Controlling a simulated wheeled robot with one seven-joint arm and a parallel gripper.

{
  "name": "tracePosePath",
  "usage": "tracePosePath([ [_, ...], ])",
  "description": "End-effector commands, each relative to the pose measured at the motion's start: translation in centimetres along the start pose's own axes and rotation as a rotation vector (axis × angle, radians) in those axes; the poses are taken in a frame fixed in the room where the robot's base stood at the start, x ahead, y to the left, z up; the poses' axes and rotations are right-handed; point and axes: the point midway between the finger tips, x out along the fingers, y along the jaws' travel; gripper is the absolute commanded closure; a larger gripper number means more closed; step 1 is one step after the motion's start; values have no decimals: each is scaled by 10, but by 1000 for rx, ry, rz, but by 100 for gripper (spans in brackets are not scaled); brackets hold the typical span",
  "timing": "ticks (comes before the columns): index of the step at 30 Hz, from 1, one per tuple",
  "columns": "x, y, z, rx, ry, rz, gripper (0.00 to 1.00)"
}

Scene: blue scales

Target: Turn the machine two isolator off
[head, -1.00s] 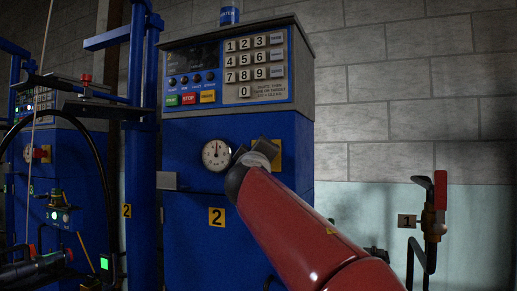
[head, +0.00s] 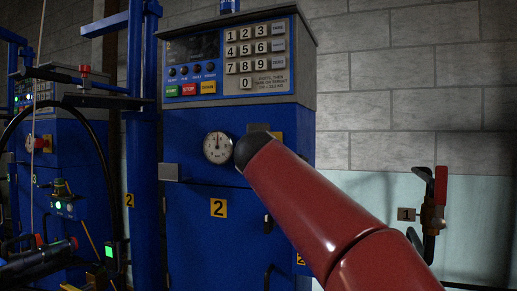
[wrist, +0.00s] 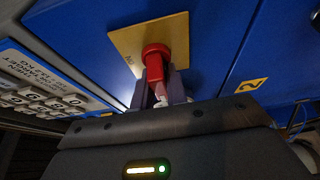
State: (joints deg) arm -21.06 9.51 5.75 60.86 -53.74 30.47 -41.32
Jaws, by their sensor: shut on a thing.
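Machine two is the blue cabinet (head: 190,215) with a yellow "2" label (head: 218,208) in the head view. Its isolator is a red handle (wrist: 154,58) on a yellow plate (wrist: 125,48) in the wrist view. A sliver of the plate (head: 278,137) shows beside my arm in the head view. My gripper (wrist: 158,88) is shut on the red handle, with its fingers on both sides of it. In the head view my red arm hides the handle and the fingers. I cannot tell which position the handle points to.
A round dial gauge (head: 218,147) sits left of my wrist, below the keypad panel (head: 240,62). A red-handled valve (head: 435,203) labelled 1 is on the wall at right. Another blue machine (head: 62,165) stands at left, beyond a blue post (head: 137,130).

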Motion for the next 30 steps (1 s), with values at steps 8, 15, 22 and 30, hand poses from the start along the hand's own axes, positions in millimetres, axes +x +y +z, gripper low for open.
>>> tracePosePath([
  [8,0,0,0,-18,0,-8,100],
  [15,0,-1,0,-18,-1,-8,100],
  [22,0,0,0,-17,-1,-7,64],
  [30,-4,-1,0,-17,-1,-6,64],
])
